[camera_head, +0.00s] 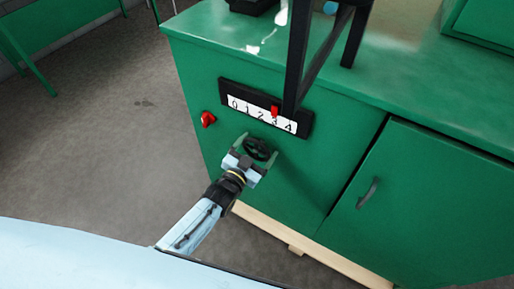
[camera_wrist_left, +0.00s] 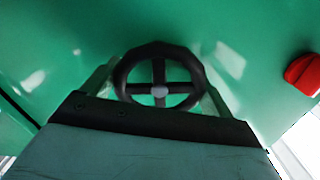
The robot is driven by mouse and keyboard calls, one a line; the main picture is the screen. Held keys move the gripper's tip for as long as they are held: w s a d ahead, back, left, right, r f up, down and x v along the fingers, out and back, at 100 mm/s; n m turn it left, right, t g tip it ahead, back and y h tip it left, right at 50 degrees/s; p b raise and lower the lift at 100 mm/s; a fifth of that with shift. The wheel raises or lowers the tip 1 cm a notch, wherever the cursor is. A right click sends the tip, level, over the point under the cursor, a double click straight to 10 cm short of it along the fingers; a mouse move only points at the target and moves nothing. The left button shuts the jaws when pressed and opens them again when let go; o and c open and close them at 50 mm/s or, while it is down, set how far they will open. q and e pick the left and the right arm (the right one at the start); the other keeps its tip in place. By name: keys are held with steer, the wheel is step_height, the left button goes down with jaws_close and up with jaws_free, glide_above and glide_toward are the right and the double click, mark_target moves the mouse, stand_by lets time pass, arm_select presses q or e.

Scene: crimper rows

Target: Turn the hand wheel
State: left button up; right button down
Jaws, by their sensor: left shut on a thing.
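The black hand wheel (camera_head: 257,149) is mounted on the green cabinet front, below a scale. It also shows in the left wrist view (camera_wrist_left: 160,48), with spokes and a grey hub. My left gripper (camera_head: 259,147) is at the wheel, with one finger on each side of its rim, shut on it. A numbered scale (camera_head: 263,113) in a black frame is above the wheel, with a red pointer (camera_head: 275,111) between the 2 and the 4, near the 3. My right gripper is not in view.
A red knob (camera_head: 208,119) sits on the cabinet left of the scale, and it shows at right in the left wrist view (camera_wrist_left: 303,73). A cabinet door with a handle (camera_head: 367,193) is at right. A dark frame (camera_head: 298,65) stands above the scale. Grey floor (camera_head: 110,140) is clear at left.

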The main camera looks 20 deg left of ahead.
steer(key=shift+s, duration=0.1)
arm_select(q)
steer(key=o, duration=0.8)
steer(key=shift+s, duration=0.15)
steer(key=shift+s+a, duration=0.15)
steer(key=shift+s, duration=0.2)
steer(key=p+v, duration=0.2)
steer(key=v, duration=1)
steer(key=shift+s, duration=0.25)
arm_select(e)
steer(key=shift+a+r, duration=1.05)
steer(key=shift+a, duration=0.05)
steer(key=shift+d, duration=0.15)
